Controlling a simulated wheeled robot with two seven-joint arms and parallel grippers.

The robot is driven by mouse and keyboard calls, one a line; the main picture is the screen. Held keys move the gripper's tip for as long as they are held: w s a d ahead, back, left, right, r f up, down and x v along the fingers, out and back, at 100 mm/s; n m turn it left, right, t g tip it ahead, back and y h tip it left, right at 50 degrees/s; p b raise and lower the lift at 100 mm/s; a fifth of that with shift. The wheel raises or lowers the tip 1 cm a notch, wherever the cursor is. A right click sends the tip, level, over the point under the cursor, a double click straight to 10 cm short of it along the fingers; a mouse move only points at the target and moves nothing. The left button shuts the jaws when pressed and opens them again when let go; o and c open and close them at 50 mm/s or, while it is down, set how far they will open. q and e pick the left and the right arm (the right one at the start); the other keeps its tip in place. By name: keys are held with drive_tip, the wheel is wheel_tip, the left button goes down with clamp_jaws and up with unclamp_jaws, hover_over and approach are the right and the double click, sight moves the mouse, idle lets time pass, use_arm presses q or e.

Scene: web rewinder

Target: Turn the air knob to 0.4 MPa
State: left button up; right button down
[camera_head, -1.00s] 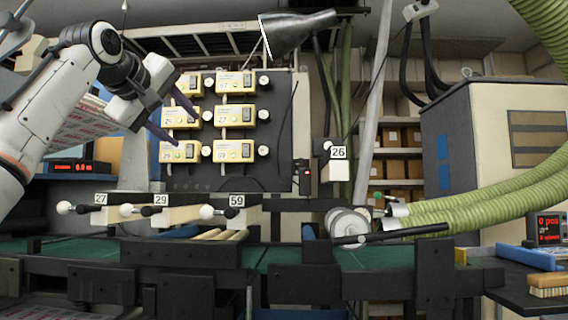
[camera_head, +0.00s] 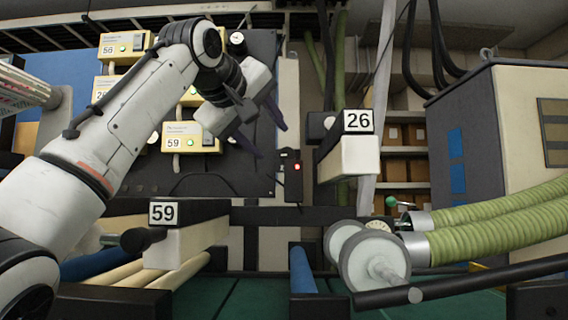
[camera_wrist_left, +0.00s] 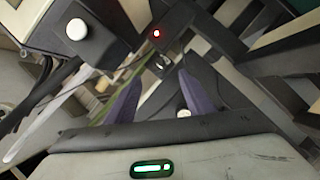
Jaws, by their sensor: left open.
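No knob carries a readable air or MPa label, so I cannot tell which is the air knob. A small round gauge (camera_head: 236,37) sits at the panel's top edge. A small green knob (camera_head: 391,202) shows beside the hose ends at right. My left gripper (camera_head: 264,128) is open and empty, in front of the panel's right edge, above a dark box with a red light (camera_head: 290,175). In the left wrist view, its purple fingers (camera_wrist_left: 160,88) point toward this box (camera_wrist_left: 172,25) and a small metal knob (camera_wrist_left: 163,63) below it. My right gripper is not in view.
Yellow units (camera_head: 190,138) on the dark panel are partly hidden by my left arm. A block labelled 26 (camera_head: 346,155) juts out right of the gripper, and one labelled 59 (camera_head: 190,235) stands low left. Pale rollers (camera_head: 372,265) and green hoses (camera_head: 490,220) occupy the right.

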sight(284, 152)
use_arm(q)
drive_tip(key=w+p, duration=0.1)
drive_tip(key=w+d+p, duration=0.1)
drive_tip(key=p, duration=0.1)
drive_tip(key=w+p, duration=0.1)
drive_tip(key=w, duration=0.1)
drive_tip(key=shift+d+p, duration=0.35)
drive_tip(key=p+x, duration=0.4)
drive_tip(key=shift+w+d+f, duration=0.1)
drive_tip(key=shift+f, duration=0.05)
drive_tip(key=shift+w+d+f+p, duration=0.15)
drive_tip(key=shift+w+f+p, duration=0.2)
drive_tip(key=shift+w, duration=0.1)
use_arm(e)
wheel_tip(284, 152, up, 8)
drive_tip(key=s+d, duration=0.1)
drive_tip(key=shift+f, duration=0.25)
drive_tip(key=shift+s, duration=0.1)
